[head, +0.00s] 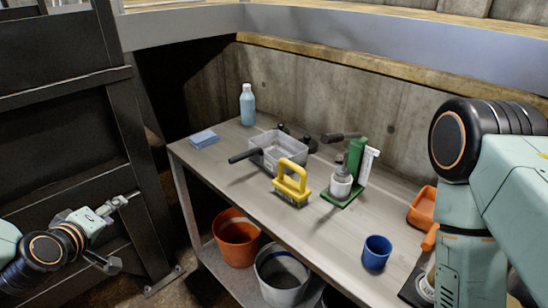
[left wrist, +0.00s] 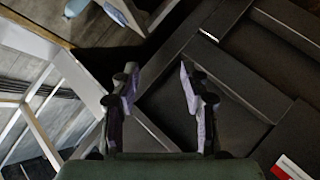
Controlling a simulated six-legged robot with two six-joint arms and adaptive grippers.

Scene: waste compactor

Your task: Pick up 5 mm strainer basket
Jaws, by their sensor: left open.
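A grey, see-through rectangular basket with a black handle, which looks like the strainer basket (head: 268,160), sits on the workbench (head: 240,190). Its handle points left towards the bench's front edge. Its mesh size cannot be read. My left gripper (head: 126,231) is low at the left, off the bench and well apart from the basket, in front of the dark metal frame. In the left wrist view its two fingers (left wrist: 158,75) are spread with nothing between them. My right arm comes in at the right; its gripper cannot be made out.
A yellow-handled block (head: 291,185) stands just in front of the basket. A green stand (head: 357,165), blue bottle (head: 247,105), blue cloth pack (head: 203,139) and blue cup (head: 376,252) are on the bench. Buckets (head: 237,240) stand below. A dark metal frame (head: 70,120) rises left.

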